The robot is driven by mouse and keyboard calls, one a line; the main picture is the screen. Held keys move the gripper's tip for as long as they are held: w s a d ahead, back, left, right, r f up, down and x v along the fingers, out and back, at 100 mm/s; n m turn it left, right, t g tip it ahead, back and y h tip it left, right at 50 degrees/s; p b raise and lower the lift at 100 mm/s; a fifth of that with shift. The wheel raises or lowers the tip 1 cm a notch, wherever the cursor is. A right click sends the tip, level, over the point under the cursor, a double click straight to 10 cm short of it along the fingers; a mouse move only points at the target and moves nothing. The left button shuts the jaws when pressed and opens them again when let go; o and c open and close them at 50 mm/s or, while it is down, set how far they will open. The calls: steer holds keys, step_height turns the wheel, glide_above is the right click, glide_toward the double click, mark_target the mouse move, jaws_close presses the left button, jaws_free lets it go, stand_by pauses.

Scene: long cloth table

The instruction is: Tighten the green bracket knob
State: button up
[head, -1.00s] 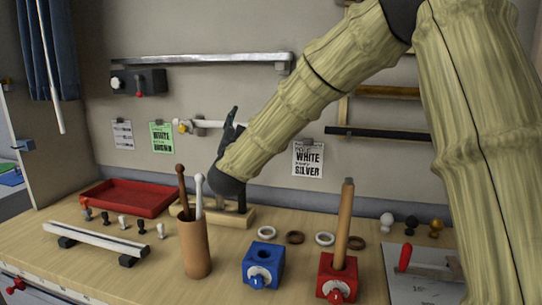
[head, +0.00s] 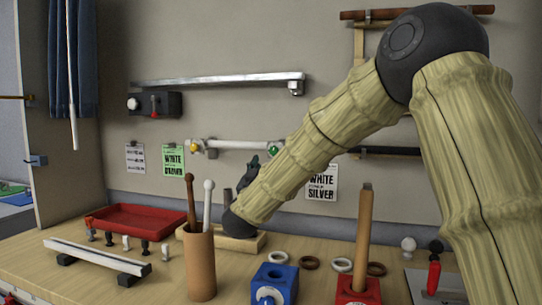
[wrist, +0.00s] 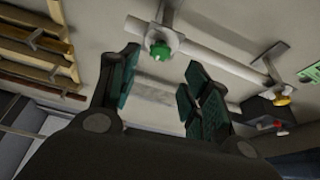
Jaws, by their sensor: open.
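The green bracket knob (head: 274,150) sits on the right-hand wall bracket of a white rod (head: 235,144). A yellow knob (head: 194,146) is on the bracket at the rod's left end. In the wrist view the green knob (wrist: 160,50) shows beyond the space between my fingers, with the yellow knob (wrist: 283,100) farther right. My gripper (wrist: 160,78) is open and empty, its teal pads apart and not touching the knob. In the head view my gripper (head: 250,170) is just below and left of the green knob, partly hidden by my arm.
Below stand a cup (head: 201,262) with two sticks, a red tray (head: 137,220), a blue block (head: 274,284) and a red block (head: 358,293) with an upright wooden rod. A metal rail (head: 218,79) is above the white rod. Labels hang on the wall.

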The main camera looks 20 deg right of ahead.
steer(key=x, duration=0.7)
steer(key=shift+w+d+r, duration=0.2)
steer(key=shift+w+d, duration=0.05)
steer(key=shift+w, duration=0.05)
steer(key=c, duration=1)
